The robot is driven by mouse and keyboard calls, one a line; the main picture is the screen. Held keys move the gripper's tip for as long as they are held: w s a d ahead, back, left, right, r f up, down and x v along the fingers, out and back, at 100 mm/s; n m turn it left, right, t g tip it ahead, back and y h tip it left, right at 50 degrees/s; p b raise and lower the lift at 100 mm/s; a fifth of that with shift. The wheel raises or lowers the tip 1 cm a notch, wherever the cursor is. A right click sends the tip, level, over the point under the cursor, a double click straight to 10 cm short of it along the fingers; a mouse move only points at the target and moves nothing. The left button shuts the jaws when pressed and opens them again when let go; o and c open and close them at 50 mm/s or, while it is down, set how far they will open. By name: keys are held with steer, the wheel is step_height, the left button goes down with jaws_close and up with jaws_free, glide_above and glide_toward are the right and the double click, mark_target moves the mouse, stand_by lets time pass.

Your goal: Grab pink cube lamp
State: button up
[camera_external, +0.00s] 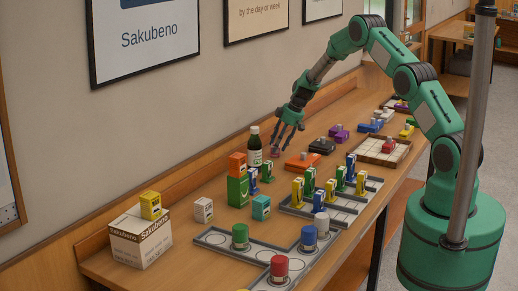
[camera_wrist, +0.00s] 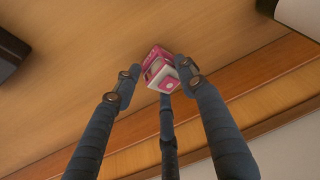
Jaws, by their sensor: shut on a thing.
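The pink cube lamp (camera_wrist: 158,68) is a small pink and white cube, between the fingertips in the wrist view. My gripper (camera_wrist: 161,82) has three dark fingers and is shut on it. In the external view my gripper (camera_external: 286,138) points down over the back of the table, right of the dark bottle. There only a small pinkish patch of the lamp (camera_external: 275,150) shows between the fingers. I cannot tell whether the lamp touches the wood.
The dark bottle (camera_external: 255,150) with a white cap stands close to the left. An orange box (camera_external: 303,162) and a black item (camera_external: 322,146) lie to the right. Grey trays (camera_external: 330,208) with coloured pieces fill the front. The wall runs close behind.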

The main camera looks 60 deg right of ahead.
steer(key=shift+r, duration=0.1)
step_height(320, 180, up, 10)
steer(key=p, duration=0.1)
steer(key=shift+p, duration=0.35)
stand_by(0.7)
